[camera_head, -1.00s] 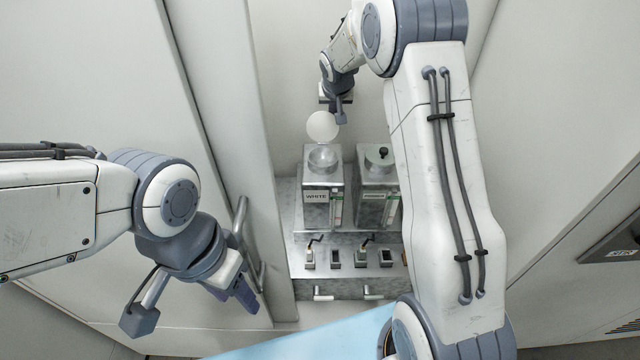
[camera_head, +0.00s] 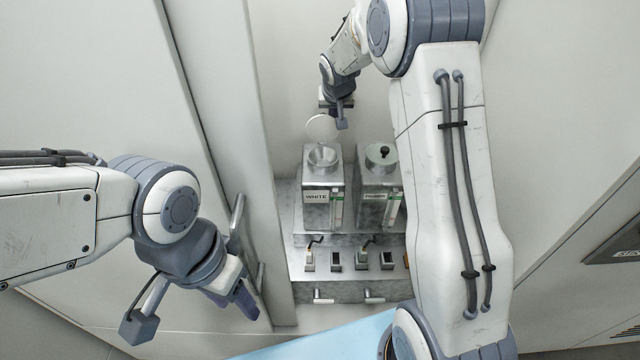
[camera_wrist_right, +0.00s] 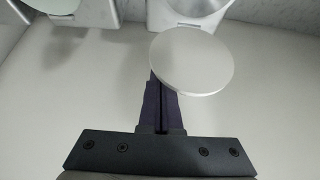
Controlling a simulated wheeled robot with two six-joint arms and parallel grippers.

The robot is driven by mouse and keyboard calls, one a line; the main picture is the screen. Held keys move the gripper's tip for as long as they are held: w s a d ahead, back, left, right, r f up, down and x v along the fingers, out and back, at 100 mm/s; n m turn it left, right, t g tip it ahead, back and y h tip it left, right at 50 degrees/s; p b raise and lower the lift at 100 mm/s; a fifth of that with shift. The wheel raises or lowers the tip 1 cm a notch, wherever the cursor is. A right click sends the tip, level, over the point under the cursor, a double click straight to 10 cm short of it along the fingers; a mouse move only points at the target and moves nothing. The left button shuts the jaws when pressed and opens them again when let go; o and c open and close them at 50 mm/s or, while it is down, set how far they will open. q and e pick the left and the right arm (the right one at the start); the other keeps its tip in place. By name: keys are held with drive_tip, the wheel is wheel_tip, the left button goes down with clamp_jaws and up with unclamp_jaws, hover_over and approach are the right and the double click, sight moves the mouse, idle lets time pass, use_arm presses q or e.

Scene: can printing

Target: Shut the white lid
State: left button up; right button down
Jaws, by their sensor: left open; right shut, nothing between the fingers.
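The white lid (camera_head: 321,127) is a thin round disc standing raised at the back of the open WHITE canister (camera_head: 323,186). In the right wrist view the lid (camera_wrist_right: 192,60) covers part of the shut fingertips of my right gripper (camera_wrist_right: 163,95); whether they touch is hard to tell. In the head view my right gripper (camera_head: 342,115) is just behind and right of the lid, with nothing between its fingers. My left gripper (camera_head: 192,318) is open and empty at the lower left, far from the canister.
A second canister (camera_head: 380,187) with a black-knobbed lid stands right of the WHITE one. Both are on a metal unit (camera_head: 345,291) with small taps and handles. A door panel with a handle (camera_head: 237,220) is on the left. A light blue surface (camera_head: 330,343) is in front.

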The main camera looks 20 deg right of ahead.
drive_tip(key=s+b, duration=0.1)
drive_tip(key=s+a+b, duration=0.1)
drive_tip(key=s, duration=0.1)
drive_tip(key=shift+s, duration=0.25)
idle(0.4)
idle(0.6)
wheel_tip(320, 180, up, 8)
drive_tip(key=p, duration=0.5)
idle(0.4)
idle(0.3)
